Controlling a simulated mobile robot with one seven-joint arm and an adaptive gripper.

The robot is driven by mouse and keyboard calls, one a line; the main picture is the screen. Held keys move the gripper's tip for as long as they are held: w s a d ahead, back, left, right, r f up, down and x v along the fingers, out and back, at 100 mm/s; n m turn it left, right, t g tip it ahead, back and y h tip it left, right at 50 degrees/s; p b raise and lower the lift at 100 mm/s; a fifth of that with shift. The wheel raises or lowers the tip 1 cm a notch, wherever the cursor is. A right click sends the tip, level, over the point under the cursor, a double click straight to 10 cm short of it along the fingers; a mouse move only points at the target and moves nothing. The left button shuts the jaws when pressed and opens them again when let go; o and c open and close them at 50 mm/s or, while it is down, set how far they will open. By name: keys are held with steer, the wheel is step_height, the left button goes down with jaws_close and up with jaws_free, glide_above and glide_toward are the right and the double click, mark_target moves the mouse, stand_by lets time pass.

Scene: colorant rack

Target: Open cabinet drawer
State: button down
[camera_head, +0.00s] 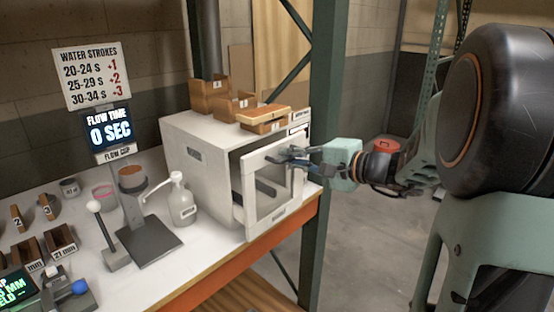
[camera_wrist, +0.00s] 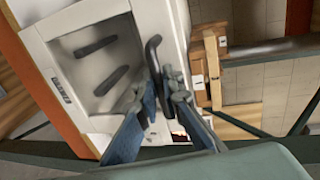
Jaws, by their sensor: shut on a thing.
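The white cabinet (camera_head: 200,160) stands on the bench near its right end. Its white front panel (camera_head: 247,180) stands out from the body, with a dark gap showing behind its upper left side. The panel also fills the left of the wrist view (camera_wrist: 45,50), where two dark bars show in its recess. My gripper (camera_head: 290,157) is at the panel's upper right side. In the wrist view my gripper (camera_wrist: 156,92) is shut on the dark curved handle (camera_wrist: 153,50). Whether the front slides or swings cannot be told.
Wooden trays (camera_head: 212,95) sit on the cabinet top. A pump bottle (camera_head: 181,205) and a flow cup stand (camera_head: 148,240) are left of the cabinet. A green rack post (camera_head: 325,110) rises close behind my gripper. Open floor (camera_head: 365,245) lies right of the bench.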

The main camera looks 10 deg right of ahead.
steer(key=f+b+v, duration=0.1)
steer(key=b+v, duration=0.1)
steer(key=v, duration=0.5)
steer(key=f+b+v, duration=0.2)
steer(key=v, duration=0.5)
steer(key=shift+s+d, duration=0.4)
steer(key=shift+s, duration=0.15)
steer(key=c, duration=2.1)
jaws_free()
steer(key=v, duration=1.2)
